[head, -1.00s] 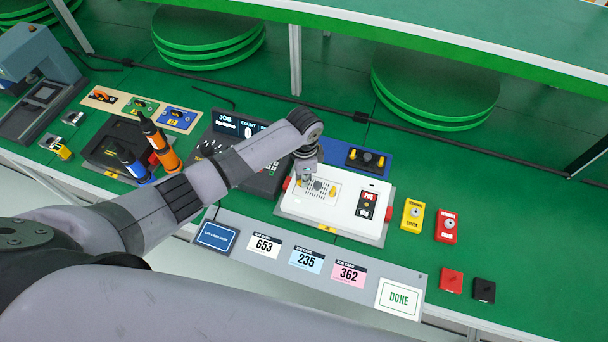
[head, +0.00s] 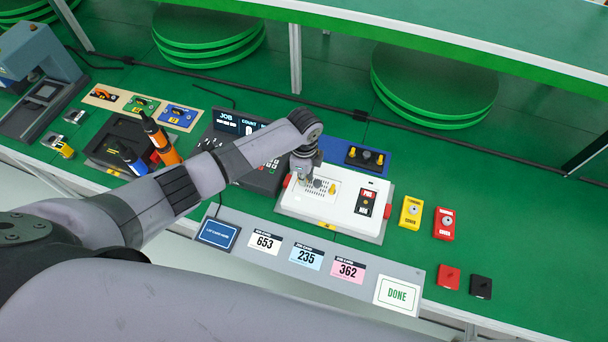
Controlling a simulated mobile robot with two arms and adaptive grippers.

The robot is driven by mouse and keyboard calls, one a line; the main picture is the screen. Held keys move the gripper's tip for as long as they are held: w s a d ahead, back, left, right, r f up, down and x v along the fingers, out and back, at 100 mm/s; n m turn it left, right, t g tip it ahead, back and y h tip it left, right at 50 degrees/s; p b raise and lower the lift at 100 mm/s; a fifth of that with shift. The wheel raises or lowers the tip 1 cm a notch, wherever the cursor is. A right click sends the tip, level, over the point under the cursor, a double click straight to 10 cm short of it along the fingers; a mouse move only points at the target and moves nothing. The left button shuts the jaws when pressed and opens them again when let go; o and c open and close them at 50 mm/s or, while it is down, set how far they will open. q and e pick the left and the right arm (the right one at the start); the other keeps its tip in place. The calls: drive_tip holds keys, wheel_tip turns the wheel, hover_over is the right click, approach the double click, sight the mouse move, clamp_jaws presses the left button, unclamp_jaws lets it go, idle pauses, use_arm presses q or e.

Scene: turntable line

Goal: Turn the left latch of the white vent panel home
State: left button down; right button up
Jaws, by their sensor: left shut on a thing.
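The white vent panel (head: 348,210) lies on the green bench, with a dark slotted vent (head: 318,187) near its middle. A yellow latch (head: 332,189) shows to the right of the vent. My left gripper (head: 300,180) points down at the left side of the vent, shut on the left latch, which is mostly hidden behind the fingers. The latch's angle cannot be made out. My right gripper is not in view.
A grey card strip (head: 335,287) runs in front. The bench at far right is clear.

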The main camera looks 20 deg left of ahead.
use_arm(q)
drive_tip(key=c, duration=1.7)
unclamp_jaws()
wheel_tip(320, 180, up, 12)
drive_tip(key=shift+r, duration=0.1)
